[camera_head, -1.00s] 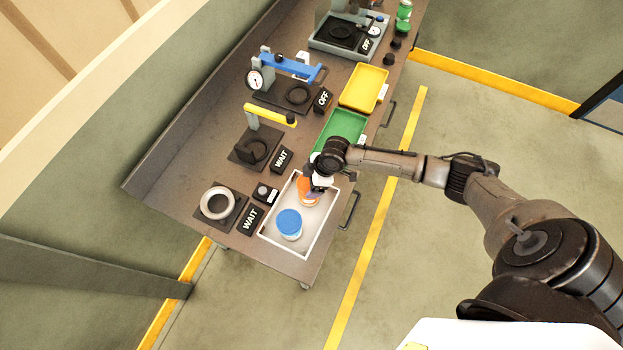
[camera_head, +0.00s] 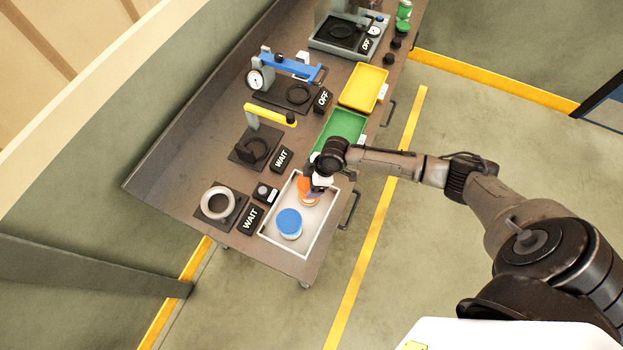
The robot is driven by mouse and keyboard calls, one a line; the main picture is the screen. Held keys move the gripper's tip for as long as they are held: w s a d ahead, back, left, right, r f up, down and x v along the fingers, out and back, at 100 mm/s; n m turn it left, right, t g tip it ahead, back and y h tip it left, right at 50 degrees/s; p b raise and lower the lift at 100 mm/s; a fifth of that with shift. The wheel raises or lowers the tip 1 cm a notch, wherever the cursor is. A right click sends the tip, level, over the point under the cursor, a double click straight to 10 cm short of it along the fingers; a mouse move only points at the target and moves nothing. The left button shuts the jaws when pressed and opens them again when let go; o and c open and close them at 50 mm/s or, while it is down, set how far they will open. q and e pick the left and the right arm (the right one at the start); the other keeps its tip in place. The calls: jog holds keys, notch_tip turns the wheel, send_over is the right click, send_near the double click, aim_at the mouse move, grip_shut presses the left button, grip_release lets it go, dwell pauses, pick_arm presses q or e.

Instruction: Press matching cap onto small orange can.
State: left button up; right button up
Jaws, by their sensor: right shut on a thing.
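The small orange can (camera_head: 308,195) stands in the white-outlined tray area at the near end of the bench. My right gripper (camera_head: 316,184) is right over it, pointing down, and is shut on the orange can or something orange at its top. The gripper hides the can's upper part, so I cannot tell whether a cap sits there. A white can with a blue top (camera_head: 289,222) stands beside it in the same area, apart from the gripper. My left gripper is not in view.
A green tray (camera_head: 340,130) and a yellow tray (camera_head: 363,87) lie farther along the bench. Presses with a yellow lever (camera_head: 270,115) and a blue lever (camera_head: 290,64) stand to the left. A grey ring fixture (camera_head: 217,203) and a WAIT sign (camera_head: 251,218) are near the white area.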

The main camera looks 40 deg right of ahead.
jog(key=shift+f, duration=0.25)
dwell(0.6)
jog(key=shift+f+b, duration=0.4)
dwell(0.5)
dwell(0.3)
jog(key=o, duration=0.7)
jog(key=shift+c, duration=0.2)
jog(key=shift+r+p, duration=0.3)
jog(key=shift+p, duration=0.05)
jog(key=shift+r+p, duration=1.2)
jog(key=shift+p, duration=0.05)
jog(key=shift+r, duration=0.1)
